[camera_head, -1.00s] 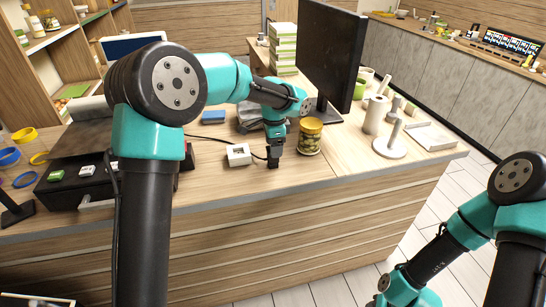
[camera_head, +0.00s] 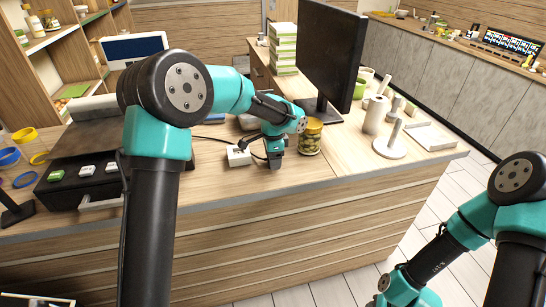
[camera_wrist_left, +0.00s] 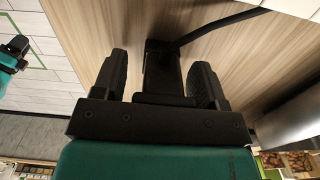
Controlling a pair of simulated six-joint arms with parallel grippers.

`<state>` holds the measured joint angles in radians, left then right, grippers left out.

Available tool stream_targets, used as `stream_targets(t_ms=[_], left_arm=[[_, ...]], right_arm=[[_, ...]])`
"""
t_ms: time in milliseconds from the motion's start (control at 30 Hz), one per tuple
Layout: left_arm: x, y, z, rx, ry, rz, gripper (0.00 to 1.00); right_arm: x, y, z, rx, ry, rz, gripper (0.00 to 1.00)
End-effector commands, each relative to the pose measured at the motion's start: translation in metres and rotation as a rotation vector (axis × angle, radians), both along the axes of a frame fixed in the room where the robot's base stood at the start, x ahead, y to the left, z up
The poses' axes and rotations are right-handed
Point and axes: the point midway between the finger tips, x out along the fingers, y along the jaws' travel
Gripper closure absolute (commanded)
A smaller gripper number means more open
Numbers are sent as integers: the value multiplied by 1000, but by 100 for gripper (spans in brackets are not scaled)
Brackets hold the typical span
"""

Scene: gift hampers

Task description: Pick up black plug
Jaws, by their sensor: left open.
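In the left wrist view a black plug (camera_wrist_left: 162,72) lies between the two fingers of my left gripper (camera_wrist_left: 158,66), over the wood counter. A black cable (camera_wrist_left: 215,27) runs from it toward the upper right. The fingers are apart, one on each side of the plug; I cannot tell whether either touches it. In the head view my left gripper (camera_head: 276,162) is low at the counter's front part, just right of a white block (camera_head: 238,156). The plug is hidden there by the gripper. My right arm shows at the lower right, its gripper out of frame.
A jar with a yellow lid (camera_head: 310,136) stands close to the right of my left gripper. Behind are a monitor (camera_head: 330,55) and a stack of green-and-white boxes (camera_head: 283,50). A white paper-roll holder (camera_head: 389,146) stands further right. The counter's front edge is near.

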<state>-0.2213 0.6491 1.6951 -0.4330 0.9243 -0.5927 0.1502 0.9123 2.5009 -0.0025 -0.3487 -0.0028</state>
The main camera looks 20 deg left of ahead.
Motion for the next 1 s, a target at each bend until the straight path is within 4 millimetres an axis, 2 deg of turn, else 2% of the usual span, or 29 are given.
stream_targets(t_ms=[267, 767, 1000], left_arm=[[0, 0, 0, 0, 0, 0, 34], [0, 0, 0, 0, 0, 0, 80], [0, 0, 1, -1, 0, 0, 81]], right_arm=[[0, 0, 0, 0, 0, 0, 57], [0, 0, 0, 0, 0, 0, 57], [0, 0, 0, 0, 0, 0, 57]])
